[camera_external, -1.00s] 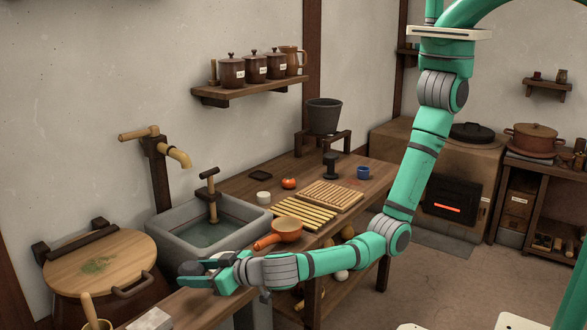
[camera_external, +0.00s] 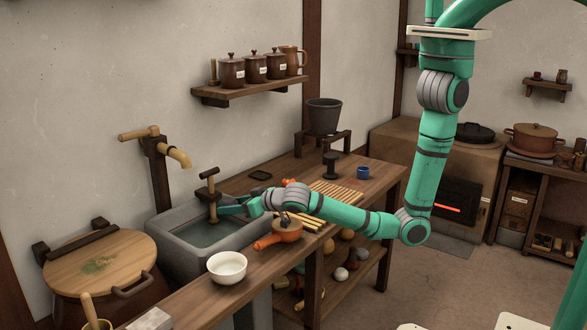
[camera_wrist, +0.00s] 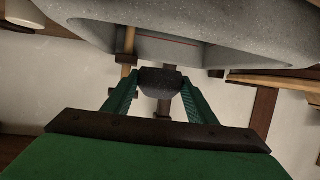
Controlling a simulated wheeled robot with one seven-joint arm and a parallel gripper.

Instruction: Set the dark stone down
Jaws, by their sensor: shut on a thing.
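The dark stone (camera_wrist: 161,82) is a small, dark, rough block held between the two green fingers of my gripper (camera_wrist: 158,90) in the wrist view. In the external view my gripper (camera_external: 232,205) is over the right part of the grey stone sink (camera_external: 168,252), near the wooden pump handle. I cannot make out the stone clearly there. In the wrist view the grey sink (camera_wrist: 210,28) fills the top, beyond the fingertips.
A white bowl (camera_external: 227,266) stands on the counter in front of the sink. A dark flat slab (camera_external: 260,176) lies behind.

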